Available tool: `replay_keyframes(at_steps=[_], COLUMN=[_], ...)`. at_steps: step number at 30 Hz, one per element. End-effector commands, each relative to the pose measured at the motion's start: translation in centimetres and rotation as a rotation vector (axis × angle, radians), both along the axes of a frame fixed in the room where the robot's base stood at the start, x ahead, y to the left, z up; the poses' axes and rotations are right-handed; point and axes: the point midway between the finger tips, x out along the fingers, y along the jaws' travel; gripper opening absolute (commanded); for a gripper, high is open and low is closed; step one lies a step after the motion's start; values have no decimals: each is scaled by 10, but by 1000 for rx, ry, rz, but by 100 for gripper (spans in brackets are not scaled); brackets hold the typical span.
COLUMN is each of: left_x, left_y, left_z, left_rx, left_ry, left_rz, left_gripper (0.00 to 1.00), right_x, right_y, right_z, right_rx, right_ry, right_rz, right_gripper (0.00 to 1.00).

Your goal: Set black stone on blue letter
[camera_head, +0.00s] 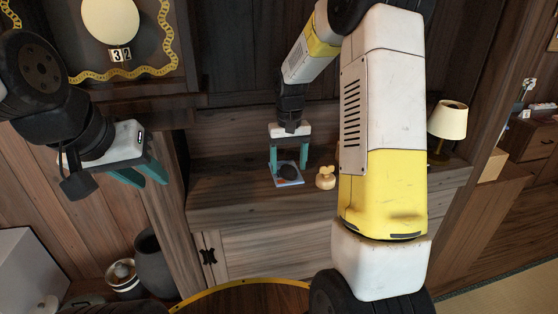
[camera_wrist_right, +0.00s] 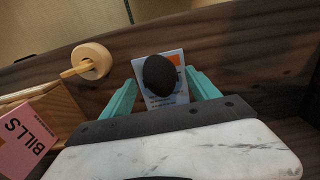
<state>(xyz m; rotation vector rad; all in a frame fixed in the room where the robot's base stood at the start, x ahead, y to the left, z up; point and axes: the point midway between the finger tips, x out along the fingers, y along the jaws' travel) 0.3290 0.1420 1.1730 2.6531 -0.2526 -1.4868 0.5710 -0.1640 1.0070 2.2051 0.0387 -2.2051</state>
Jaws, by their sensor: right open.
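The black stone (camera_head: 287,171) is dark and rounded, and it appears to rest on the blue letter (camera_head: 290,183) on the wooden counter. In the right wrist view the stone (camera_wrist_right: 158,77) covers the middle of the letter (camera_wrist_right: 174,58), whose face is pale with orange and blue parts. My right gripper (camera_head: 288,166) is open, pointing down, with one teal finger on each side of the stone and gaps between. My left gripper (camera_head: 152,182) is open and empty, far left of the counter.
A small pale wooden object (camera_head: 325,178) stands right of the letter. A lamp (camera_head: 447,122) stands at the counter's right. In the wrist view a pink BILLS card (camera_wrist_right: 25,140) is at lower left. A dark vase (camera_head: 154,262) stands below left.

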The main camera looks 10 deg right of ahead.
Motion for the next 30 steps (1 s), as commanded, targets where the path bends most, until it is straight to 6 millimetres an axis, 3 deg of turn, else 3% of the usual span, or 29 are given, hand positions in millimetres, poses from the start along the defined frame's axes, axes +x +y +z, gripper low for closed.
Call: replay_keyframes(at_steps=[12, 20, 23, 30], left_x=[0, 0, 0, 0], left_y=[0, 0, 0, 0], left_z=[0, 0, 0, 0], left_rx=[0, 0, 0, 0], left_ry=[0, 0, 0, 0], left_rz=[0, 0, 0, 0], left_gripper=[31, 31, 31, 31], right_x=[0, -6, -24, -111], right_y=[0, 0, 1, 7], right_z=[86, 112, 129, 173], right_rx=[0, 5, 20, 88], right_ry=[-3, -14, -57, -242], right_rz=[0, 1, 4, 15], right_gripper=[70, 70, 70, 70])
